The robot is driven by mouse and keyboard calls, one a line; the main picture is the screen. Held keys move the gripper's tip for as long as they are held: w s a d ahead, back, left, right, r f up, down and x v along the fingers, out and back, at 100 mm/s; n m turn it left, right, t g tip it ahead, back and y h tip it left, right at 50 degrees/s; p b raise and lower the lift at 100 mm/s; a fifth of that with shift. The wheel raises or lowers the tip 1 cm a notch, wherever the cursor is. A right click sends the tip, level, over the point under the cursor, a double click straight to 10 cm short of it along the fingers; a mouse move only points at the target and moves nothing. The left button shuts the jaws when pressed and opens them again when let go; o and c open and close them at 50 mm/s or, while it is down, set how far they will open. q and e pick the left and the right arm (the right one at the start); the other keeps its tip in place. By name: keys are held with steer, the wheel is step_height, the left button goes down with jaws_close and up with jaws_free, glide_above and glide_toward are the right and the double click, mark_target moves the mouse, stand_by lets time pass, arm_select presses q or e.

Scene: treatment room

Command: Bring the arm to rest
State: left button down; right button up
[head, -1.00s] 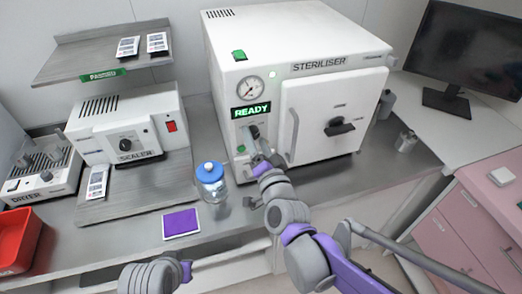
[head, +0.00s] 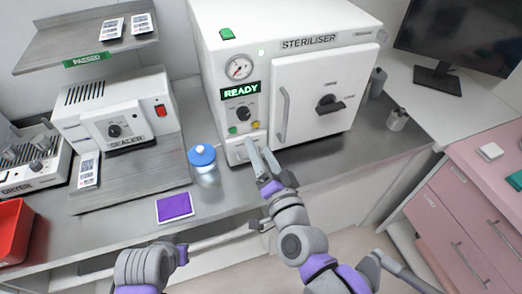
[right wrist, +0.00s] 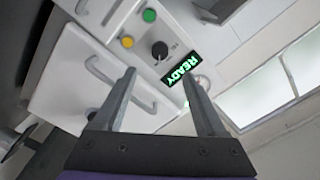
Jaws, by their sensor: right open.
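My right gripper (head: 264,160) is open and empty in front of the lower left of the steriliser (head: 325,42). In the right wrist view its two fingers (right wrist: 164,100) stand apart with nothing between them, in front of the steriliser's panel. The panel shows a lit READY display (head: 241,91), a dark knob (head: 243,113) and small yellow and green buttons. The steriliser door (head: 318,95) looks shut. My left arm shows at the bottom left of the head view; I cannot make out its gripper's jaws.
A jar with a blue lid (head: 204,164) and a purple pad (head: 174,207) stand on the metal counter left of my right arm. The sealer (head: 120,115), dryer (head: 35,160) and red tray (head: 12,228) are further left. Pink drawers (head: 460,225) stand at the right.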

stand_by(0.3)
steer(key=s+d+f+n+g+h, duration=0.4)
steer(key=s+d+f+n+g, duration=0.3)
steer(key=s+d+f+g, duration=0.5)
step_height(320, 180, down, 5)
steer(key=shift+s+d+r+h+p, duration=0.1)
steer(key=shift+s+d+h+p, duration=0.3)
steer(key=shift+s+d, duration=0.7)
